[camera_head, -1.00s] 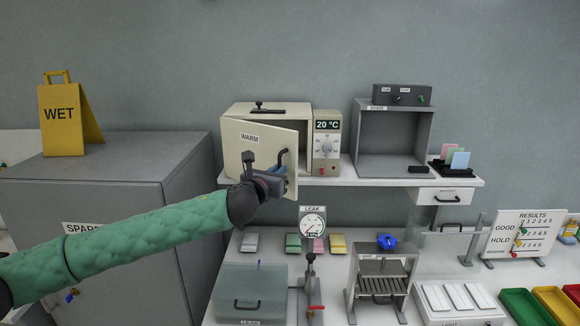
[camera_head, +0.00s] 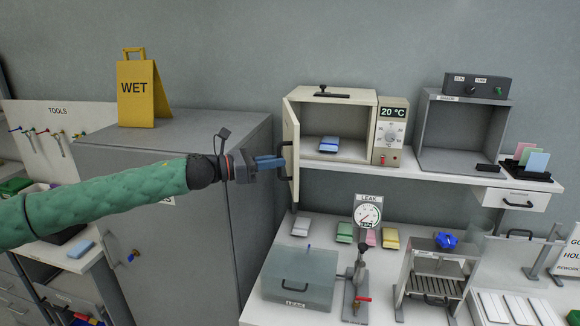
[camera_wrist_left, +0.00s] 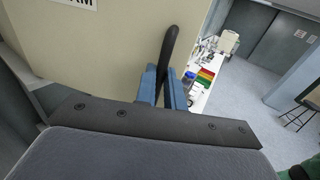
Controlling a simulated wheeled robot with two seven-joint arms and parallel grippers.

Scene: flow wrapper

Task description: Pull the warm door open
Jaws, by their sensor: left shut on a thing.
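The cream warm door (camera_head: 291,148) stands swung open at the left side of the cream warm cabinet (camera_head: 333,99), seen nearly edge-on. Its dark handle (camera_head: 285,144) is on the door's outer face. My left gripper (camera_head: 278,162), with blue fingers, is shut on the handle. In the left wrist view, the blue fingers (camera_wrist_left: 164,88) stand on either side of the black handle (camera_wrist_left: 169,48), in front of the cream door panel (camera_wrist_left: 110,55). Inside the cabinet a blue and white packet (camera_head: 329,145) lies on the floor. My right gripper is not in view.
A grey cabinet (camera_head: 222,132) with a yellow WET sign (camera_head: 137,90) stands left of the door. A control box reading 20 °C (camera_head: 390,130) adjoins the warm cabinet. Below the shelf are a LEAK gauge (camera_head: 368,212) and a clear-lidded box (camera_head: 299,279).

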